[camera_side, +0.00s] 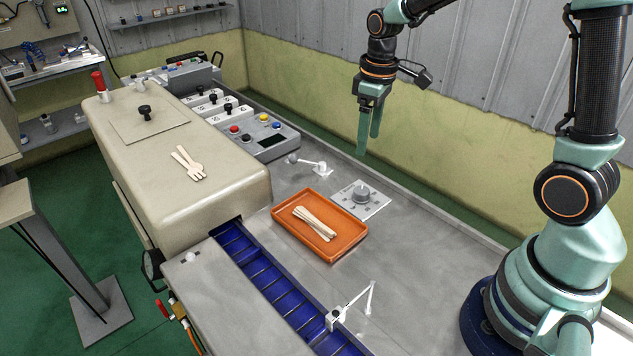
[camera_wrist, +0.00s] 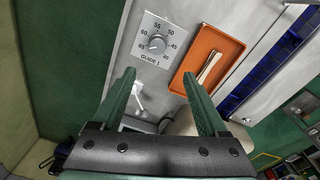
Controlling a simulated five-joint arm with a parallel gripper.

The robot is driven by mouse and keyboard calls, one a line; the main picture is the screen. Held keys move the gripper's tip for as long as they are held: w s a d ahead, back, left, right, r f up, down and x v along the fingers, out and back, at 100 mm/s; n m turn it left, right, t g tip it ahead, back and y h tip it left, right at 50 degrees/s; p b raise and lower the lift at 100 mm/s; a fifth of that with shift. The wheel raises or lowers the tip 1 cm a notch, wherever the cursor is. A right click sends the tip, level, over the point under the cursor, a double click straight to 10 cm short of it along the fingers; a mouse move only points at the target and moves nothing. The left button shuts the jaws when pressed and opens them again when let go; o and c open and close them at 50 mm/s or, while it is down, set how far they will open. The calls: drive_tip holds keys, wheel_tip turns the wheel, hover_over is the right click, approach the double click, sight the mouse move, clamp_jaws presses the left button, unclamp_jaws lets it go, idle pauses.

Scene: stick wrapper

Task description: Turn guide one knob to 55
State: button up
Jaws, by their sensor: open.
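The guide one knob (camera_side: 362,194) is a grey round knob on a pale square plate on the metal table, right of the orange tray. In the wrist view the knob (camera_wrist: 157,44) sits on its plate marked GUIDE 1, with 55 at the top and a scale running from 40 to 65. Its pointer is too small to read for certain. My gripper (camera_side: 369,143) is open and empty, raised above the table behind the knob. In the wrist view my gripper (camera_wrist: 159,75) has its two green fingers spread, with the knob beyond the fingertips and nothing between them.
An orange tray (camera_side: 282,220) holding wooden sticks stands close beside the knob plate. A small white arm (camera_side: 308,165) on a post is behind the tray. A blue conveyor (camera_side: 262,278) runs in front. A button panel (camera_side: 272,142) is at the back, and a corrugated wall lies behind.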

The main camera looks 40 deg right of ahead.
sight(362, 190)
drive_tip(key=shift+n+g, duration=0.3)
drive_tip(key=f, duration=0.9)
drive_tip(key=w+f, duration=0.1)
drive_tip(key=f, duration=0.4)
drive_tip(key=shift+d+f, duration=0.25)
drive_tip(key=shift+d, duration=0.15)
clamp_jaws()
